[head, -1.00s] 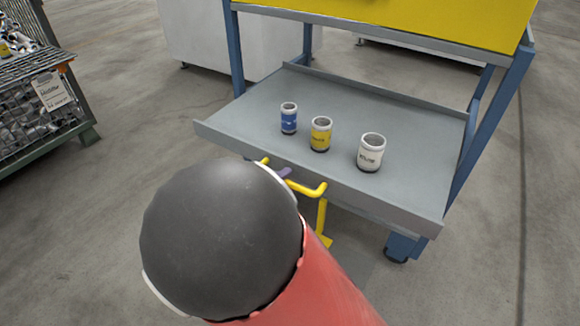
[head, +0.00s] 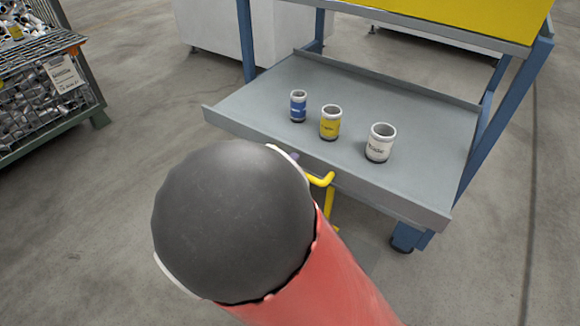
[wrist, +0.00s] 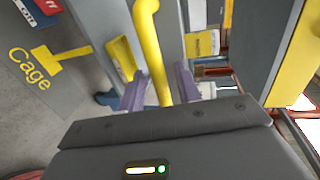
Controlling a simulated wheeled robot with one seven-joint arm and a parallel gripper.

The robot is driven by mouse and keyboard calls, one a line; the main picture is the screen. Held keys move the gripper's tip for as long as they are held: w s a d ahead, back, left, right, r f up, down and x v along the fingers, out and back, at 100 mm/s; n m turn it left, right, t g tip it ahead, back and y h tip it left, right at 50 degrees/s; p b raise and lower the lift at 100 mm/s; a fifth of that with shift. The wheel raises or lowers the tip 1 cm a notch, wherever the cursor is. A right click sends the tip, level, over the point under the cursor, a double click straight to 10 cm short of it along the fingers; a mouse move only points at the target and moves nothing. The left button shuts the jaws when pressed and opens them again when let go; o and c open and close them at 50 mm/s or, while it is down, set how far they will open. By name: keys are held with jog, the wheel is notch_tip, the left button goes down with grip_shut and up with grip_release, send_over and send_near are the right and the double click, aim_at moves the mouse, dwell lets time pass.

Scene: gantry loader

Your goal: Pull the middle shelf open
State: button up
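The middle shelf (head: 400,126) is a grey tray with a raised rim in a blue frame. Its front part sticks out past the front posts. A blue can (head: 298,106), a yellow can (head: 330,123) and a white can (head: 380,143) stand upright on it. A yellow bar handle (head: 325,181) is on its front; it also shows in the wrist view (wrist: 154,50). In the head view, my arm hides most of the gripper and part of the handle.
A yellow panel (head: 460,18) is above the shelf. A wire cage (head: 45,100) of metal parts stands at the left, and a pale cabinet (head: 210,35) behind. The concrete floor (head: 80,230) in front and at the left is clear.

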jog(key=v, duration=0.7)
jog(key=shift+s, duration=0.1)
